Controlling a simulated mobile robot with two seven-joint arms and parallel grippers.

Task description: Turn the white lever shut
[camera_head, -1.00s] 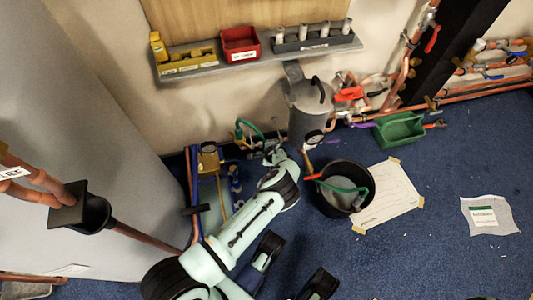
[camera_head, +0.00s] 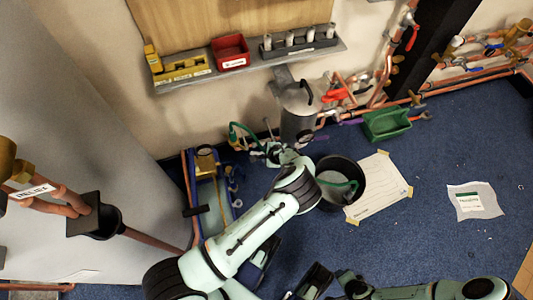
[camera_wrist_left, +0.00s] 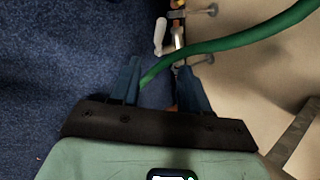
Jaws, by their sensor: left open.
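The white lever (camera_wrist_left: 159,36) shows in the left wrist view, beside a metal and brass valve fitting (camera_wrist_left: 177,30) on the pipework. My left gripper (camera_wrist_left: 160,80) is open, its two blue fingers pointing toward the lever. The lever lies ahead of the fingertips, apart from them. A green hose (camera_wrist_left: 240,39) crosses beside the fitting and runs down to the fingers; I cannot tell whether it touches them. In the head view my left gripper (camera_head: 270,152) is by the pipework at the wall's foot, and I cannot make out the lever there.
A grey cylinder (camera_head: 298,112) stands close behind my left gripper. A black bucket (camera_head: 329,200) is to its right, a green tray (camera_head: 387,125) farther right. A shelf (camera_head: 190,80) with a red bin (camera_head: 231,50) hangs above.

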